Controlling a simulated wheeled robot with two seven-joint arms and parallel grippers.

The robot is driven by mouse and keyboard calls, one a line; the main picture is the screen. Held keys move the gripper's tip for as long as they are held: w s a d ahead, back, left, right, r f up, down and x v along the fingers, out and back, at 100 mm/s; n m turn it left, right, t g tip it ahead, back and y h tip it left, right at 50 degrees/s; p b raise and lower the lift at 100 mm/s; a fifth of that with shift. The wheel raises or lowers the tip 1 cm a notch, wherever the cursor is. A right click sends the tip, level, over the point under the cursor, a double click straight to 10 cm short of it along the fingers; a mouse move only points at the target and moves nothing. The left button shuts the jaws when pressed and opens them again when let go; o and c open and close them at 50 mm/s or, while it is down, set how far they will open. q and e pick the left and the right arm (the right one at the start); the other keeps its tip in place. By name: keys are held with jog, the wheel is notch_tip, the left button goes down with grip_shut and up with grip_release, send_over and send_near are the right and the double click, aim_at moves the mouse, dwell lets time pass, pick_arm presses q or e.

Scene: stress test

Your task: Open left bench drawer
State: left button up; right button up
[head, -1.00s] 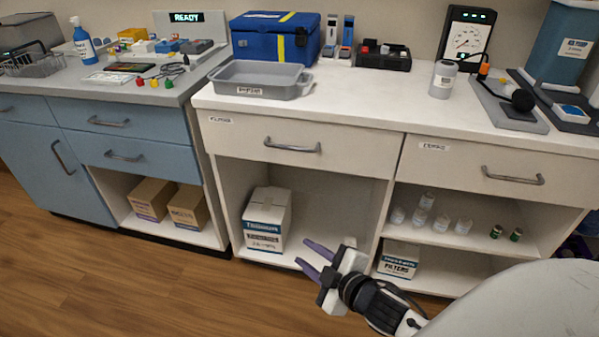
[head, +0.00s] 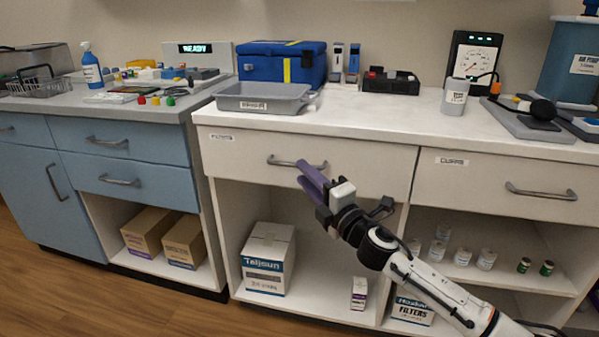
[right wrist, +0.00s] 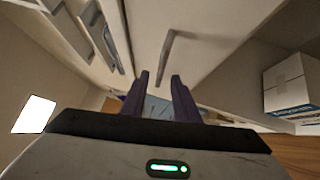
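The white bench's left drawer (head: 240,160) is shut, flush with the front, with a grey bar handle (head: 283,162). My right gripper (head: 308,180) is at the right end of this handle in the head view, its purple fingers overlapping it in the picture. In the right wrist view, the fingers of the gripper (right wrist: 158,82) are apart with nothing between them. A bar handle (right wrist: 166,52) lies just beyond the fingertips, not between them. I cannot tell whether a finger touches it. My left gripper is not in view.
The right drawer (head: 470,180) beside it is also shut. Open shelves below hold a white box (head: 268,258), a small carton (head: 359,293) and several small jars. A grey tray (head: 262,98) sits on the benchtop above. Blue cabinets (head: 140,150) stand at the left.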

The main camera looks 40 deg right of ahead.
jog(key=shift+w+d+r, duration=0.1)
jog(key=shift+w, duration=0.75)
jog(key=shift+w+d+r, duration=0.1)
jog(key=shift+w, duration=0.75)
grip_shut()
